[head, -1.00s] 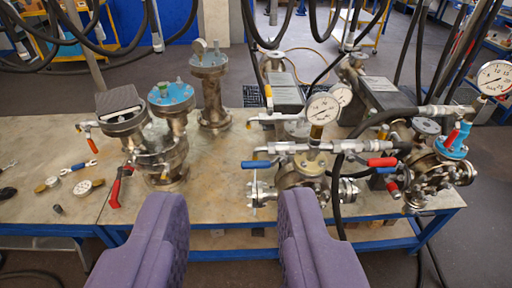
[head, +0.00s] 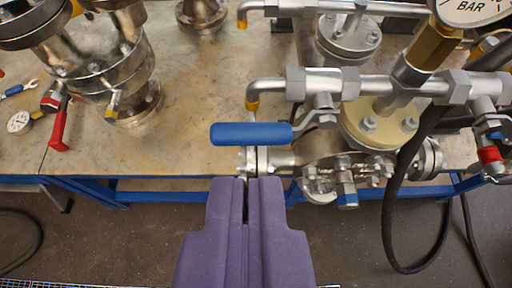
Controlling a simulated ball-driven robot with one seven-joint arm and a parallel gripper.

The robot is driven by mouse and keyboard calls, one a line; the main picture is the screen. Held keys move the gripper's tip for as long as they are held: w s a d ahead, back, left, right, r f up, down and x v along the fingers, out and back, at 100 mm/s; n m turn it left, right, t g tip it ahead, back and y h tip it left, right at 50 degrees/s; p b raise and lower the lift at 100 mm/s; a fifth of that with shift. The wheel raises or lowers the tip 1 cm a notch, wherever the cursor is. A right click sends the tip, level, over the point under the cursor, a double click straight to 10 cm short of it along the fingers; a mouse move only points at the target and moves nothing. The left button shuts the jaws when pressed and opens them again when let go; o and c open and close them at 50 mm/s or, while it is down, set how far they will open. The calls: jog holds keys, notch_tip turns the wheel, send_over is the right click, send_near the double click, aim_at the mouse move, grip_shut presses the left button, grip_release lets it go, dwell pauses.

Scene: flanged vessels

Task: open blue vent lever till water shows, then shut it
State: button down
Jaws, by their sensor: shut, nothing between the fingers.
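The blue vent lever (head: 252,133) extends left from its valve on the silver pipe (head: 350,84), lying roughly parallel to the pipe. The pipe's bent outlet (head: 253,97) has a yellow tip and points down just above the lever in the picture. My gripper (head: 247,182) is shut and empty, with its purple fingers together just below the lever in the picture, apart from it in the view. I cannot clearly tell whether water runs from the outlet; the lever hides the space below it.
A pressure gauge (head: 475,8) is at the top right. A black hose (head: 397,200) loops down on the right. A flanged vessel with a red lever (head: 60,130) stands on the left. The bench's blue front edge (head: 130,187) lies below; bare bench top (head: 195,75) is between vessels.

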jog(key=f, duration=0.1)
jog(key=b, duration=0.1)
send_over(248, 143)
jog(key=s, duration=0.3)
notch_tip(248, 143, down, 5)
jog(key=shift+w+f+b, duration=0.25)
jog(key=shift+w+f, duration=0.05)
jog(key=shift+f, duration=0.3)
jog(key=shift+w+f+b, duration=0.2)
jog(key=shift+w+f, duration=0.1)
jog(key=shift+f, duration=0.25)
jog(key=shift+w+f, duration=0.15)
jog(key=shift+f, duration=0.65)
